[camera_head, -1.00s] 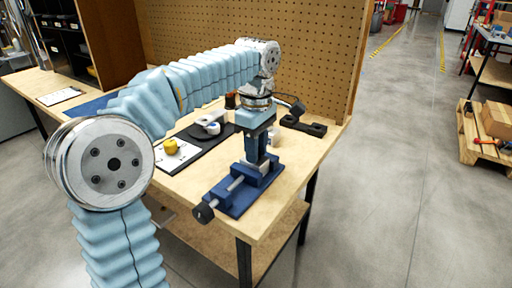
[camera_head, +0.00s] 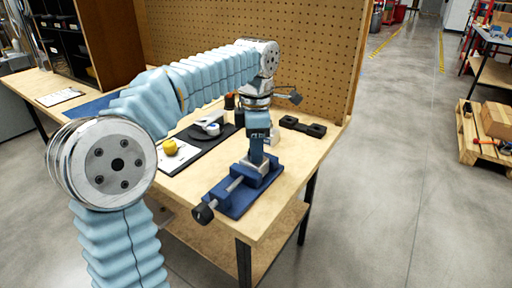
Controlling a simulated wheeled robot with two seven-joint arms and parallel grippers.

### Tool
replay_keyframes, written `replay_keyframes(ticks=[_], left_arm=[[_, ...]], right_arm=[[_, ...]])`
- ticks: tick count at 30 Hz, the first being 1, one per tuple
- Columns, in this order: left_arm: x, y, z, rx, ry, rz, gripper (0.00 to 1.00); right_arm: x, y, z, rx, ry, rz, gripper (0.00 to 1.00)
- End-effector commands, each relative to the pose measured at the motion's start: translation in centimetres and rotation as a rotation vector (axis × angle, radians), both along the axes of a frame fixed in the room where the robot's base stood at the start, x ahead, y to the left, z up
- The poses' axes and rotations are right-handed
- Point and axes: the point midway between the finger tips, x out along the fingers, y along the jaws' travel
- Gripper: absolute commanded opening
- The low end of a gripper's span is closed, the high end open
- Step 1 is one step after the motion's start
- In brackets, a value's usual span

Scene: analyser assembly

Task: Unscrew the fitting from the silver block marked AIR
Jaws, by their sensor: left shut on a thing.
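The blue vise (camera_head: 236,192) stands near the front right of the wooden bench, with its dark handle knob toward the front. A silver block (camera_head: 264,167) sits in its jaws; its AIR marking is too small to read. My left gripper (camera_head: 257,160) points straight down over the block, its fingers shut at the block's top. The fitting is hidden between the fingers. My right gripper is not in view.
Left of the vise are a dark mat (camera_head: 203,146) with a grey-white device and a white sheet with a yellow part (camera_head: 170,147). A black holder (camera_head: 303,126) lies behind the vise. A pegboard (camera_head: 240,50) closes the back.

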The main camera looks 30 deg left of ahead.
Motion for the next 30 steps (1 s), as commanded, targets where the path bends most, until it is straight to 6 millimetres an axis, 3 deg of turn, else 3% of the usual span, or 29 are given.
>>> replay_keyframes(ticks=[7, 8, 13, 20, 25, 30], left_arm=[[0.03, -0.06, 0.01, -0.001, -0.001, 0.042, 0.00], [0.02, -0.05, 0.01, -0.001, -0.001, 0.042, 0.31], [0.02, -0.03, 0.01, -0.001, -0.001, 0.041, 0.57], [0.02, -0.01, 0.01, 0.000, 0.000, 0.040, 0.61], [0.01, 0.00, 0.01, 0.000, 0.000, 0.040, 0.87], [0.01, 0.00, 0.01, 0.000, 0.000, 0.040, 0.89]], right_arm=[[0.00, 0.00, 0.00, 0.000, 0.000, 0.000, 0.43], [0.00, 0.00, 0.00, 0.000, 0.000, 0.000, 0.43], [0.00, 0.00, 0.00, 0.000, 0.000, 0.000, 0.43], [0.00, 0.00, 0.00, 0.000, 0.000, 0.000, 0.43], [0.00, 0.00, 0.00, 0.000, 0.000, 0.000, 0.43], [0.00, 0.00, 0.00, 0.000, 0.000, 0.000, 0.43]])
